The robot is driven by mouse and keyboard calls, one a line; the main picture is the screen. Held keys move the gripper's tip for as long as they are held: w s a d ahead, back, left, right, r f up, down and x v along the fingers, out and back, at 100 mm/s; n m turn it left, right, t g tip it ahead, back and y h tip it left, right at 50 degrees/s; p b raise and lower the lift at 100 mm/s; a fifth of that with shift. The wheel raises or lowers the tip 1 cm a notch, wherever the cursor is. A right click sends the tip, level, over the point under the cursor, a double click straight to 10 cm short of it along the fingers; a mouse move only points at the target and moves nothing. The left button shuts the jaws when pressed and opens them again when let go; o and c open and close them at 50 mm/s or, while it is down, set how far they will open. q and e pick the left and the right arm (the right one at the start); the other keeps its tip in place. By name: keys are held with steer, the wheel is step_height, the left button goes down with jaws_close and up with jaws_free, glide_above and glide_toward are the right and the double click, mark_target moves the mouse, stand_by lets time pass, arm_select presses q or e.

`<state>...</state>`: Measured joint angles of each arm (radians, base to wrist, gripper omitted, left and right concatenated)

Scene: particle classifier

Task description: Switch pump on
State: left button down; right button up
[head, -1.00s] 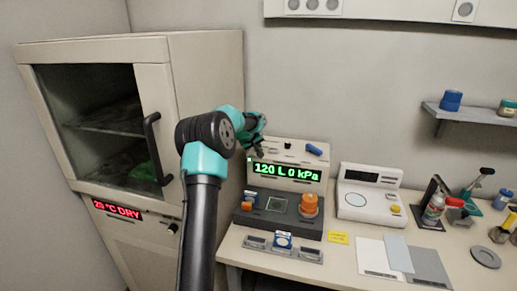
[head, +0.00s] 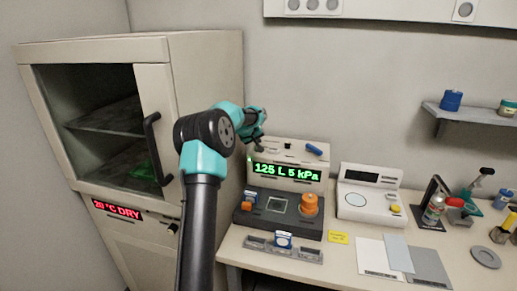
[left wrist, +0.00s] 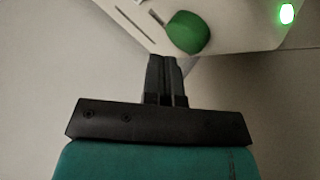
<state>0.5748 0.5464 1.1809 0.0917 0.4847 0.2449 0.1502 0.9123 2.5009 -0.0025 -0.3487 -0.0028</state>
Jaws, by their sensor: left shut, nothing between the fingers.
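The beige pump unit (head: 288,150) stands against the wall, and its green display (head: 287,173) reads about "125 L 5 kPa". In the left wrist view, a green knob or rocker (left wrist: 187,32) sits on the beige housing, with a lit green lamp (left wrist: 287,14) to its right. My left gripper (head: 257,138) is at the unit's left end, partly hidden by its own arm. In the left wrist view its fingers (left wrist: 166,62) are shut and empty, just below the green control. I cannot tell whether they touch it. My right gripper is out of view.
A dark base with an orange knob (head: 310,203) sits in front of the unit. A white balance (head: 368,198) stands to its right. A beige cabinet (head: 210,85) with a dark handle (head: 157,150) is close on the left. A shelf (head: 470,113) hangs at the right.

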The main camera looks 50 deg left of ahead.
arm_select(q)
steer(key=shift+r, duration=0.15)
steer(key=shift+r, duration=2.4)
